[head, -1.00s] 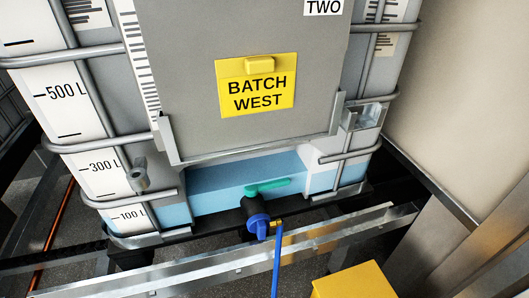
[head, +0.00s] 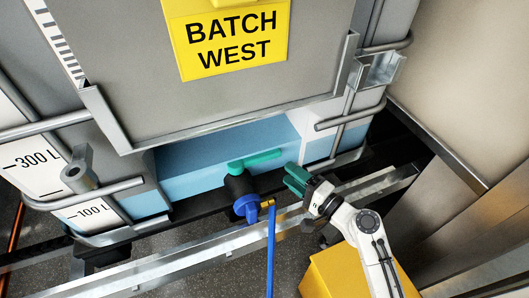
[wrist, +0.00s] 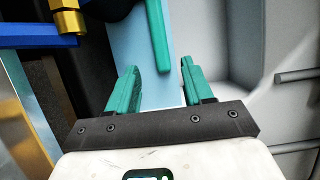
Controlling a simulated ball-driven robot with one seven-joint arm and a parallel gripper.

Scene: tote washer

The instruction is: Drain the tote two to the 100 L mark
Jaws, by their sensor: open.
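Tote two (head: 220,100) is a grey caged tank. Light blue liquid (head: 190,172) shows low in it, near the 100 L mark (head: 88,211); I cannot read the level exactly. The outlet valve (head: 240,190) is black with a blue cap. Its teal lever (head: 255,160) points right, crosswise to the outlet. My gripper (head: 296,178) is open and empty, just right of the lever. In the wrist view, the lever (wrist: 158,38) hangs beyond the gap between the open teal fingers (wrist: 158,78), apart from them.
A blue hose (head: 271,250) hangs from a brass fitting (head: 267,204) at the valve. A metal rail (head: 170,262) crosses in front of the tote below the valve. A yellow box (head: 325,272) stands under my arm. A beige wall (head: 460,80) closes the right side.

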